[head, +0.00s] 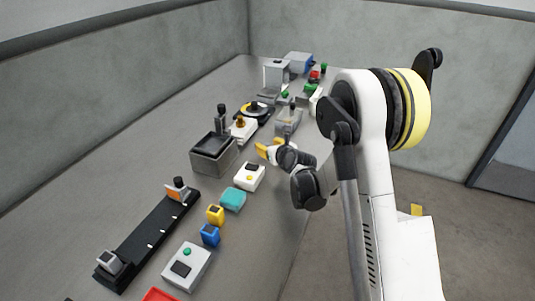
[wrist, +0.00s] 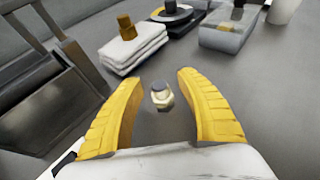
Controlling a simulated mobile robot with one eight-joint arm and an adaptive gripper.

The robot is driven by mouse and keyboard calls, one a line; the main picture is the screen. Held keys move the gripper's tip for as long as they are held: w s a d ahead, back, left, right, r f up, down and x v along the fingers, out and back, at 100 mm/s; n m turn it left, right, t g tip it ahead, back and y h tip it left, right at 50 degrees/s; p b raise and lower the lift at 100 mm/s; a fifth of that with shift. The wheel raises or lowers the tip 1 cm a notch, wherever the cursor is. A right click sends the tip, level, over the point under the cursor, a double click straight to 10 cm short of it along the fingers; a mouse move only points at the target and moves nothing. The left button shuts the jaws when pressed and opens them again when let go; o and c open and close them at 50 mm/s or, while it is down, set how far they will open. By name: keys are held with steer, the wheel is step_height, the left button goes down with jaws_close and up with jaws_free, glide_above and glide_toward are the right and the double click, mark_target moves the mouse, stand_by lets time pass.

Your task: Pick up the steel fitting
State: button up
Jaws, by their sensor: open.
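The steel fitting (wrist: 161,95) is a small, shiny piece with a darker top, on the grey bench top. In the wrist view it lies between and a little beyond the yellow fingers of my gripper (wrist: 160,92). The fingers are spread wide, with clear space on both sides of the fitting, and nothing is held. In the head view my gripper (head: 265,148) is low over the bench, at the end of my arm. The fitting cannot be made out in the head view.
A grey open bin (head: 213,160) stands left of my gripper. A stack of white pads (wrist: 134,48) with a brown knob and a clear box (wrist: 228,36) lie beyond the fitting. A white box (head: 249,177) is nearby. Bench around the fitting is bare.

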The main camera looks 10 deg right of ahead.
jaws_close()
steer(key=shift+r, duration=0.1)
